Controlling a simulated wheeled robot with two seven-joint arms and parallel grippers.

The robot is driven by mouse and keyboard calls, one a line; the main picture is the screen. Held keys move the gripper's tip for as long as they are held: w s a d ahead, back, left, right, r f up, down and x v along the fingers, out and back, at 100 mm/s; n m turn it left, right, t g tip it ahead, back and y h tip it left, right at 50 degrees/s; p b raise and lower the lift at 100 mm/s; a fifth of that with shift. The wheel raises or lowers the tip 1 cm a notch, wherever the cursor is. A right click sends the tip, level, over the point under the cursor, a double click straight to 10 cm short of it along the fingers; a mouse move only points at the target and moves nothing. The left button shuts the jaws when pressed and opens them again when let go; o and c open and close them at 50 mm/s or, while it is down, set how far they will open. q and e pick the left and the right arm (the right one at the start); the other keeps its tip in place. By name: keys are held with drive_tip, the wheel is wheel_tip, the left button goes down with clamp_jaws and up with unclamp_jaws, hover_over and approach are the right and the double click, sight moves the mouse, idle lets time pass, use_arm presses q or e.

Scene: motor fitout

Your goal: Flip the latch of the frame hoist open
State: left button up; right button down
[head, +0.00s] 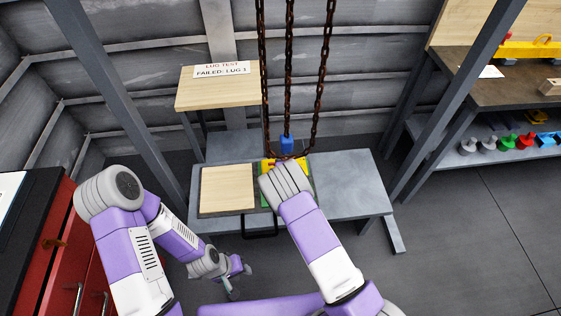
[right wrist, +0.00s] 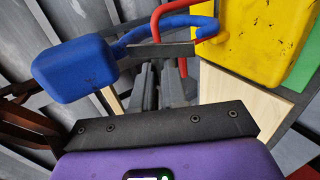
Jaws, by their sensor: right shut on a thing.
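The frame hoist's blue hook block (head: 287,144) hangs on rusty chains above the bench in the head view. In the right wrist view the blue hook (right wrist: 160,27) curves from the blue block (right wrist: 75,70) through a red loop (right wrist: 183,66). A grey latch bar (right wrist: 150,55) lies across the hook's mouth. My right gripper (right wrist: 160,75) is shut at the latch bar; its tips are partly hidden there. In the head view my right wrist covers this gripper. My left gripper (head: 240,281) is low at the front, away from the hoist, with its fingers apart and empty.
A yellow body (right wrist: 265,35) is beside the hook. A wooden board (head: 228,190) lies left on the grey bench (head: 350,190). A sign (head: 218,69) reads "LUG TEST FAILED: LUG 1". A red cabinet (head: 40,245) is at left, shelves with coloured parts (head: 500,145) at right.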

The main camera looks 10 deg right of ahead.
drive_tip(key=shift+r+g+p, duration=0.25)
drive_tip(key=shift+g+p, duration=0.1)
drive_tip(key=shift+g, duration=0.35)
drive_tip(key=c, duration=1.2)
unclamp_jaws()
drive_tip(key=shift+o, duration=0.2)
drive_tip(key=shift+s+r, duration=0.1)
drive_tip(key=shift+s, duration=0.05)
drive_tip(key=p+v, duration=0.2)
drive_tip(key=v, duration=0.5)
drive_tip(key=shift+r, duration=0.2)
